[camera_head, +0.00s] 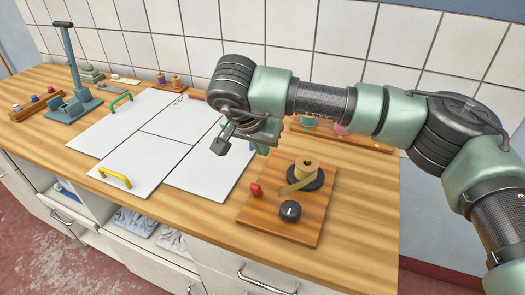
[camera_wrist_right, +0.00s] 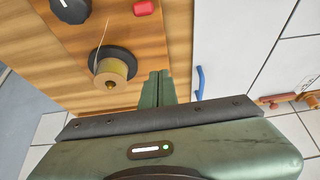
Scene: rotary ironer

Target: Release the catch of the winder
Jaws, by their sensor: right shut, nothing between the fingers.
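The winder is a wooden board (camera_head: 277,236) at the worktop's front right. It carries a tan spool of ribbon (camera_head: 306,170) on a black disc, a black knob (camera_head: 290,211) with a white line, and a red piece (camera_head: 256,189) that looks like the catch. The wrist view shows the spool (camera_wrist_right: 111,72), knob (camera_wrist_right: 70,10) and red piece (camera_wrist_right: 144,7). My right gripper (camera_head: 264,149) is above and behind the board's left side, apart from it. Its green fingers (camera_wrist_right: 158,77) are shut and empty. My left gripper is out of view.
White panels (camera_head: 155,170) with a yellow handle (camera_head: 115,177) and a green handle (camera_head: 121,101) lie left of the board. A blue handle (camera_wrist_right: 199,82) shows beside my fingers. A blue-grey lever device (camera_head: 72,106) stands far left. A tiled wall closes the back.

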